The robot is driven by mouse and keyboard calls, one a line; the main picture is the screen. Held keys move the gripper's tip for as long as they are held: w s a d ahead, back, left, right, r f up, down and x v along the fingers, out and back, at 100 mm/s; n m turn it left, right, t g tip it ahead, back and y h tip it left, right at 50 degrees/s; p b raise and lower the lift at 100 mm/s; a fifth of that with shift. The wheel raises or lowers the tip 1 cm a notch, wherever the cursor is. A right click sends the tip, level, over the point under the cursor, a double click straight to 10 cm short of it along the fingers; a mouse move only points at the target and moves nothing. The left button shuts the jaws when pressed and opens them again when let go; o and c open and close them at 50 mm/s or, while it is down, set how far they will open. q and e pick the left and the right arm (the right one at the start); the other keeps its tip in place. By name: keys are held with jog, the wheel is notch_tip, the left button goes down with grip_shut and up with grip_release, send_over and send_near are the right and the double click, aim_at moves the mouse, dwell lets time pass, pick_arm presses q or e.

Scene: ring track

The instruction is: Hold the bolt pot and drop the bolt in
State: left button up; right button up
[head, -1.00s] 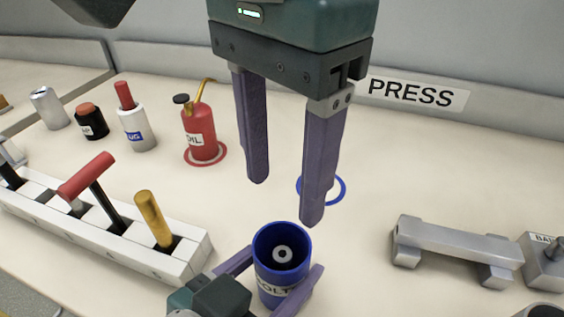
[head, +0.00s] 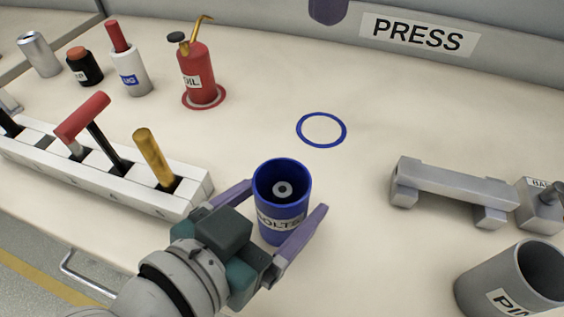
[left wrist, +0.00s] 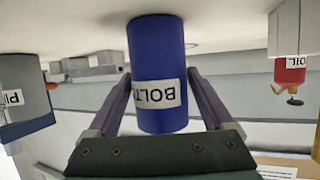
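The blue bolt pot (head: 266,224) is upright near the front of the bench, and it also shows in the left wrist view (left wrist: 157,65). My left gripper (head: 281,207) has a finger on each side of the pot and looks shut on it. A small grey round piece with a dark centre (head: 283,188), like a bolt head, is inside the pot. Of my right gripper only a purple fingertip (head: 328,8) shows at the top edge, high above the bench; the rest is out of view.
An empty blue ring mark (head: 322,130) lies behind the pot. A grey bar stand (head: 450,189) and a grey pot (head: 512,283) are to the right.

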pick_arm(q)
jog(key=shift+o, duration=0.9)
